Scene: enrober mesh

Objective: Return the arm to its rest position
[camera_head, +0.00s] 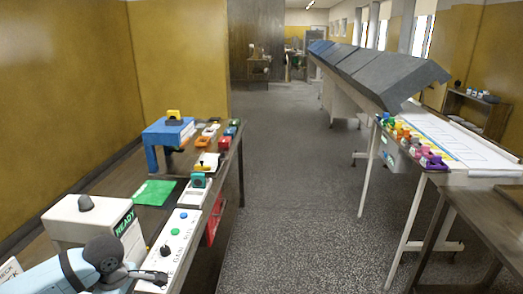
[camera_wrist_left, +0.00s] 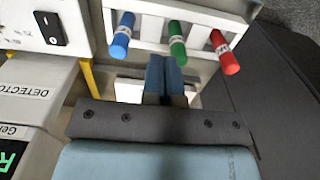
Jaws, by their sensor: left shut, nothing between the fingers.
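My left arm comes in at the bottom left of the head view. Its gripper (camera_head: 158,277) is low over the near end of a white control panel (camera_head: 178,240). In the left wrist view the two blue fingers of the left gripper (camera_wrist_left: 165,68) are together with nothing between them. They point toward a white rack (camera_wrist_left: 192,14) that holds a blue marker (camera_wrist_left: 123,36), a green marker (camera_wrist_left: 178,42) and a red marker (camera_wrist_left: 224,52). I cannot tell whether the fingertips touch anything. My right gripper is not in view.
A white box marked READY (camera_head: 95,218) stands close behind my left arm. A blue stand (camera_head: 168,134) and a green mat (camera_head: 154,192) are farther along the bench. A white switch box (camera_wrist_left: 35,30) is left of the fingers. The grey floor (camera_head: 290,190) is clear.

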